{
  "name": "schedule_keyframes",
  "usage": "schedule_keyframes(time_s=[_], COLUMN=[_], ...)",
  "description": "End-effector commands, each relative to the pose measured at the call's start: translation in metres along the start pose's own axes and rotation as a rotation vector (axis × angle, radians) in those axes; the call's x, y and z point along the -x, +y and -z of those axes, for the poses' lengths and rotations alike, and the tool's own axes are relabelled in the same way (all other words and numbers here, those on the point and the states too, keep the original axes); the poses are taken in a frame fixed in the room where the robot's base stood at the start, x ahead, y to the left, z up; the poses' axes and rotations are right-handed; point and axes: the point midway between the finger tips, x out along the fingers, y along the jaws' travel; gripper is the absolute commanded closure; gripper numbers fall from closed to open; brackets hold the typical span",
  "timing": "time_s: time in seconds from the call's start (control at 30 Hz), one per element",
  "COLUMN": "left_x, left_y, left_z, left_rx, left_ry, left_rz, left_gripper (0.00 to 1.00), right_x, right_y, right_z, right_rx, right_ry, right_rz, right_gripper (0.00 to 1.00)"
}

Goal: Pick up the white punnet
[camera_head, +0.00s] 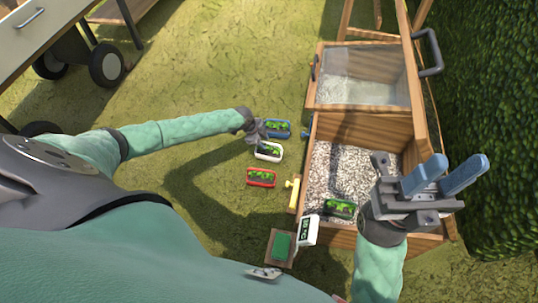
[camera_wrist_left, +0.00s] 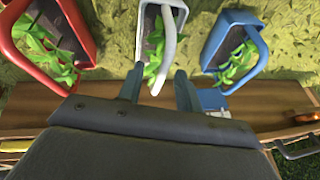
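The white punnet (camera_head: 277,156) with green plants stands on the grass between the blue punnet (camera_head: 288,134) and the red punnet (camera_head: 272,184). My left gripper (camera_head: 263,133) is beside the white and blue punnets. In the left wrist view, the fingers of my left gripper (camera_wrist_left: 158,80) are apart, on either side of the white punnet's looped handle (camera_wrist_left: 174,50); I cannot tell whether they touch it. The white punnet (camera_wrist_left: 139,38) lies ahead of them. My right gripper (camera_head: 446,172) is open and empty above the wooden box's right side.
A wooden box (camera_head: 355,129) with pale gravel stands right of the punnets; a dark punnet with plants (camera_head: 340,208) is in it. A white device with a display (camera_head: 307,231) and a green block (camera_head: 281,246) are near its front. A hedge (camera_head: 500,80) bounds the right.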

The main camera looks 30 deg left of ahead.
Motion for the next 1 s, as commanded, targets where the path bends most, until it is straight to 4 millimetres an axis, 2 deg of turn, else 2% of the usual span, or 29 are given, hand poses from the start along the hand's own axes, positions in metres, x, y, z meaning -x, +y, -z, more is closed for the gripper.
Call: schedule_keyframes(time_s=[0.3,0.57,0.6,0.77,1.0], left_x=[-0.042,-0.046,-0.046,-0.046,-0.045], left_y=[-0.003,-0.004,-0.004,-0.004,-0.004], left_z=[-0.001,-0.001,-0.001,-0.001,-0.001], left_rx=[0.002,0.002,0.002,0.002,0.001], left_ry=[0.001,0.000,0.000,0.000,0.000], left_rz=[0.000,0.001,0.001,0.001,0.001], left_gripper=[0.65,0.65,0.67,0.98,1.00], right_x=[0.021,0.021,0.021,0.021,0.021], right_y=[-0.003,-0.003,-0.003,-0.003,-0.003], right_z=[-0.003,-0.003,-0.003,-0.003,-0.003], right_rx=[0.010,0.012,0.012,0.012,0.011], right_ry=[-0.025,-0.030,-0.030,-0.029,-0.028], right_rz=[0.024,0.026,0.026,0.026,0.026], right_gripper=[0.64,0.64,0.64,0.64,0.64])
